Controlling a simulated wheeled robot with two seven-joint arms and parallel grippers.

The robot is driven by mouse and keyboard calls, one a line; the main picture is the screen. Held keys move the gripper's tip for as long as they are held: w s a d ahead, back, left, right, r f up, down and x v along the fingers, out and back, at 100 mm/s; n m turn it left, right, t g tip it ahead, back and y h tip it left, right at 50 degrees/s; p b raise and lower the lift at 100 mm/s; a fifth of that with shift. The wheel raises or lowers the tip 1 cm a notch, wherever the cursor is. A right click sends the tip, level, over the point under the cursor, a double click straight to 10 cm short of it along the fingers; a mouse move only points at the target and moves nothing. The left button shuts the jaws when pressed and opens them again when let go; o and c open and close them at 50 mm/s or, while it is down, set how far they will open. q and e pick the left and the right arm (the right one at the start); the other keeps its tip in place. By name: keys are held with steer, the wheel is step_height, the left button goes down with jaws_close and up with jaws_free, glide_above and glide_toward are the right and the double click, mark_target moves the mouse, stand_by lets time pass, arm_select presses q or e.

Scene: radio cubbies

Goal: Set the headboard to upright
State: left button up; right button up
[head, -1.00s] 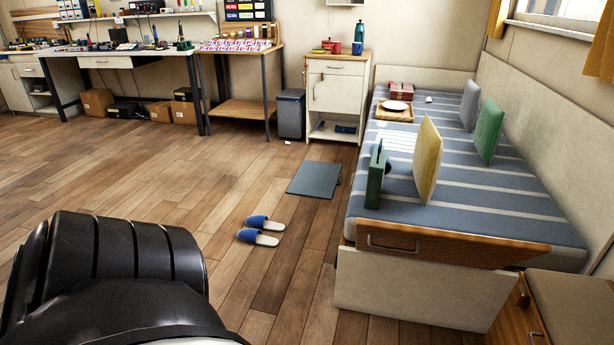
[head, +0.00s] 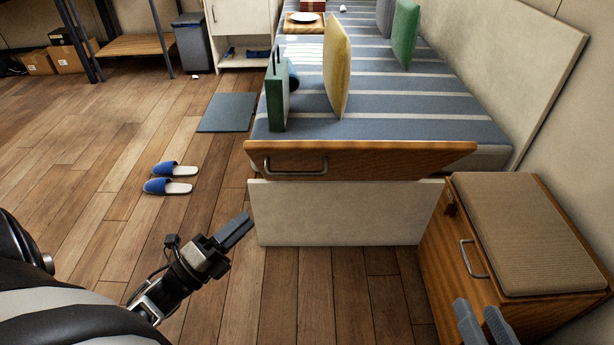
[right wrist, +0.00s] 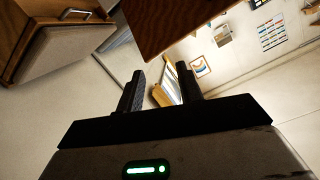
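The headboard (head: 375,160) is a brown wooden panel with a metal bar handle (head: 295,168) at its left part. It sits tilted at the near end of the bed (head: 400,128), above a pale end board, not upright. My left gripper (head: 236,231) is in front of the bed's near left corner, below the handle and apart from it; its finger gap cannot be made out. My right gripper (head: 483,322) is at the bottom right, in front of the wooden cabinet. In the right wrist view its fingers (right wrist: 160,80) are apart with nothing between them.
The wooden cabinet (head: 460,262) with a cushioned top stands right of the bed's near end. A green radio (head: 277,100) and a yellow cushion (head: 336,70) stand on the mattress.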

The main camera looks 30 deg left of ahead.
mark_target(297, 174)
arm_select(q)
steer(key=shift+m, duration=0.3)
steer(key=b+x, duration=0.1)
steer(key=x, duration=0.6)
steer(key=b+x, duration=0.1)
steer(key=x, duration=0.7)
steer(key=shift+w+d+r, duration=0.1)
steer(key=shift+d+r, duration=0.05)
steer(key=shift+r, duration=0.15)
steer(key=shift+w, duration=0.1)
arm_select(e)
steer(key=shift+a+r+m+y, duration=0.3)
steer(key=shift+r+m+y, duration=0.1)
steer(key=shift+r+y, duration=0.1)
arm_select(q)
jaws_close()
